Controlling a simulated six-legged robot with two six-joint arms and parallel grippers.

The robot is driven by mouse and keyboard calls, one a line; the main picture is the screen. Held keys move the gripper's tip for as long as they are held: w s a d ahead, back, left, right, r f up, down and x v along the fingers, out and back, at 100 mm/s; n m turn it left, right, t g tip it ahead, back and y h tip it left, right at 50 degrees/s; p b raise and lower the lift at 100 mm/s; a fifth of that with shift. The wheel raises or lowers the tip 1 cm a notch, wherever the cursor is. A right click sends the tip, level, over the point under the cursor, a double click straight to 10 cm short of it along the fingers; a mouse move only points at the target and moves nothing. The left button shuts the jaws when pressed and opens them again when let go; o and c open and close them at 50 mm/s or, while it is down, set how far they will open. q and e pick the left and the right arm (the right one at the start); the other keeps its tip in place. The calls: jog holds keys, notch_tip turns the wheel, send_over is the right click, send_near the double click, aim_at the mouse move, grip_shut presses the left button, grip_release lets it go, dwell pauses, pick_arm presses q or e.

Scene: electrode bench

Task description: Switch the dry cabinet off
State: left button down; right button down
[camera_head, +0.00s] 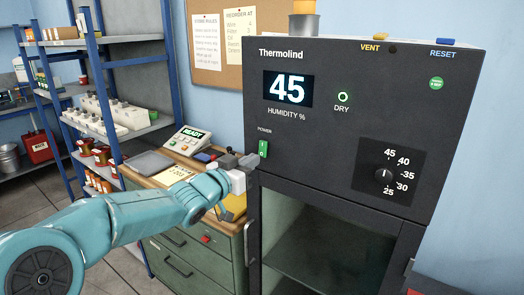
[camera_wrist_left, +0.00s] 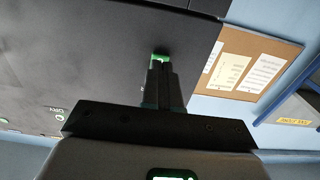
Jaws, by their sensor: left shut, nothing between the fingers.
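The dark dry cabinet (camera_head: 340,130) stands at the right in the head view. Its display reads 45 and the green DRY lamp is lit. The green power switch (camera_head: 263,149) is on the left of its front, under the word POWER. My left gripper (camera_head: 252,160) is shut and empty, with its fingertips just left of and slightly below the switch. In the left wrist view the shut fingers (camera_wrist_left: 161,68) point at the green switch (camera_wrist_left: 160,57), partly covering it. I cannot tell whether they touch it. My right gripper is not in view.
A humidity dial (camera_head: 384,175) is at the cabinet's lower right. VENT (camera_head: 385,38) and RESET (camera_head: 444,41) buttons are on top. A green drawer unit (camera_head: 205,255) with a scale (camera_head: 188,139) stands left of the cabinet. Blue shelving (camera_head: 105,90) is farther left.

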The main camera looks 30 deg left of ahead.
pick_arm(q)
jog(key=shift+w+d+p, duration=0.1)
jog(key=shift+w+p, duration=0.2)
jog(key=shift+w, duration=0.9)
jog(key=shift+s, duration=0.1)
jog(key=s+b, duration=0.1)
jog(key=s, duration=0.6)
jog(key=shift+s+a, duration=0.3)
jog(key=shift+s, duration=0.1)
dwell(0.5)
